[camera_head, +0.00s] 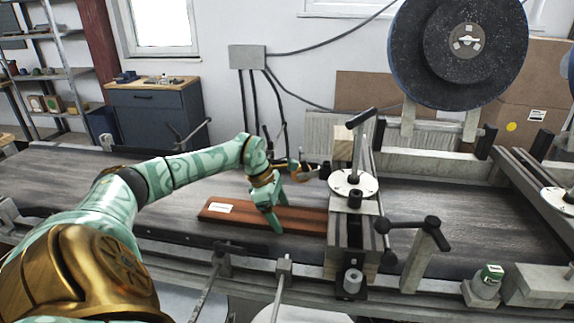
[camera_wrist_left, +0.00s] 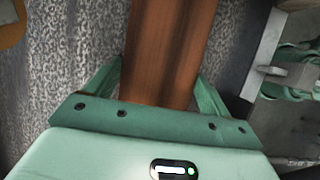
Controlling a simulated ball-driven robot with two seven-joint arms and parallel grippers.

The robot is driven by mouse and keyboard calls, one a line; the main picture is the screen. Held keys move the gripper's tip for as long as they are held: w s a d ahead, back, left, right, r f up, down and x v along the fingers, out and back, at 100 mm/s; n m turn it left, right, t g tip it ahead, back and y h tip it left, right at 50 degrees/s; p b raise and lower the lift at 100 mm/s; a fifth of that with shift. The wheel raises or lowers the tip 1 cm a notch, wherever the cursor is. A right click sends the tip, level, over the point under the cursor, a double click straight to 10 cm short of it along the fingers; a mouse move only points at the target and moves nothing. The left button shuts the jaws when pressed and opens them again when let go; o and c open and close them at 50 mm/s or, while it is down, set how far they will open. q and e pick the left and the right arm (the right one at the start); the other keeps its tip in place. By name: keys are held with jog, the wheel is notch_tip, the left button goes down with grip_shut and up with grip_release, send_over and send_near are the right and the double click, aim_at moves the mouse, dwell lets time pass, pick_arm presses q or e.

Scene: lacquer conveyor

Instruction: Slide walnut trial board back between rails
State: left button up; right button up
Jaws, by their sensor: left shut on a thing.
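The walnut trial board (camera_head: 300,221) is a long reddish-brown plank with a white label near its left end. It lies on the dark conveyor belt (camera_head: 90,180), and its right end goes out of sight behind the clamp post unit. My left gripper (camera_head: 274,222) reaches down over the board and is shut on it, a finger at each long edge. In the left wrist view the board (camera_wrist_left: 168,50) runs up the picture between the two green fingers (camera_wrist_left: 160,92).
A metal post unit with a round flange (camera_head: 353,184) and a black handle stands across the belt at the board's right end. A T-handle bracket (camera_head: 425,250) stands at the near edge. The belt left of the board is clear.

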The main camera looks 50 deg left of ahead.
aim_at(215, 207)
pick_arm(q)
jog(key=shift+s+a+p, duration=0.55)
jog(key=shift+s+a, duration=0.9)
jog(key=shift+a, duration=0.25)
jog(key=shift+s+a+p, duration=0.5)
jog(key=shift+s+a, duration=0.95)
jog(key=shift+a, duration=0.3)
jog(key=shift+s+a+p, duration=0.55)
jog(key=shift+s+a, duration=0.9)
jog(key=shift+a, duration=0.25)
jog(key=shift+s+a, duration=0.9)
jog(key=shift+a, duration=0.2)
jog(key=shift+s+a, duration=0.95)
jog(key=shift+a, duration=0.15)
jog(key=shift+s+a, duration=1)
jog(key=shift+a, duration=0.2)
jog(key=o, duration=1)
